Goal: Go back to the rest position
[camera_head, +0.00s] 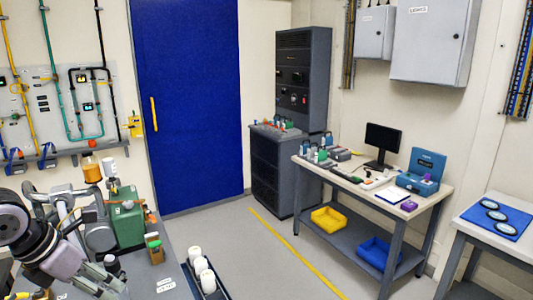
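My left arm comes in at the lower left, bent over the near bench (180,262). Its gripper (108,279) points down and to the right, low over the bench near its front. The fingertips are small and partly lost against the clutter, so I cannot tell how far apart they are. I see nothing clearly held in it. My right gripper is not in view.
A green machine (126,217) stands on the bench close behind my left arm. A black rack of white cylinders (206,278) is to the right. The worktable (348,188) and side table (505,247) stand across open floor (262,262). A blue door (188,100) is behind.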

